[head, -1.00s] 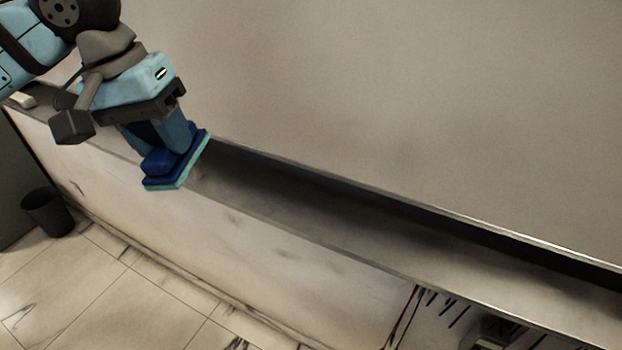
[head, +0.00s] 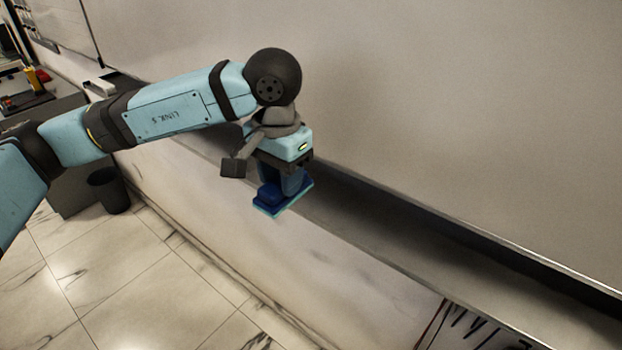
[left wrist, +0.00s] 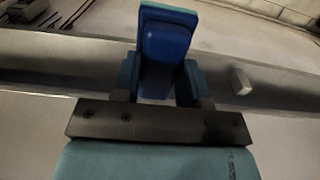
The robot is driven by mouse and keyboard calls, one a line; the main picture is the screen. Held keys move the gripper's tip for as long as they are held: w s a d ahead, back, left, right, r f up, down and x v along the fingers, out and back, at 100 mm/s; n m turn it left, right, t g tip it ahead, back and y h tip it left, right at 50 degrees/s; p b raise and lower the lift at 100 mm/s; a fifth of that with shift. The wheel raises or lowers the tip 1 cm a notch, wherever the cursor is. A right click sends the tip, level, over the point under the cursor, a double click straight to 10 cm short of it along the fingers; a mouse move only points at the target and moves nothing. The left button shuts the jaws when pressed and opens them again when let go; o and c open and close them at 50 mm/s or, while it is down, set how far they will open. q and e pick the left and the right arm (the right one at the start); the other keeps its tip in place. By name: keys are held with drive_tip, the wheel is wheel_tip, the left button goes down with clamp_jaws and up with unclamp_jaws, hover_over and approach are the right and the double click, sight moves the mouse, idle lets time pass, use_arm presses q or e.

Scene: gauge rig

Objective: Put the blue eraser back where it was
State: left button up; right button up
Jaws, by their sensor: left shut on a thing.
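The blue eraser (head: 283,197) has a dark blue body and a teal edge. My left gripper (head: 284,184) is shut on it and holds it at the front of the metal tray (head: 405,240) below the whiteboard. In the head view I cannot tell whether the eraser touches the tray. The left wrist view shows the eraser (left wrist: 166,45) between the two fingers (left wrist: 160,82), with the tray (left wrist: 60,60) behind it. My right gripper is in neither view.
A small white block (left wrist: 241,82) lies on the tray in the left wrist view. The tray right of my gripper is clear. The whiteboard (head: 450,110) rises behind it. A dark bin (head: 109,190) stands on the floor at left. A desk (head: 45,108) with small objects is at the far left.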

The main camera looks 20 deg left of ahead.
use_arm(q)
drive_tip(key=w+f, duration=0.1)
drive_tip(key=w, duration=0.1)
drive_tip(key=w+d+f+p, duration=0.1)
drive_tip(key=w, duration=0.1)
drive_tip(key=w+d+f+p, duration=0.1)
drive_tip(key=w, duration=0.2)
drive_tip(key=shift+d+f, duration=0.2)
wheel_tip(320, 180, down, 3)
drive_tip(key=shift+d+p, duration=0.1)
drive_tip(key=shift+p, duration=0.7)
drive_tip(key=shift+w+f, duration=0.15)
drive_tip(key=shift+f, duration=0.3)
drive_tip(key=o, duration=0.8)
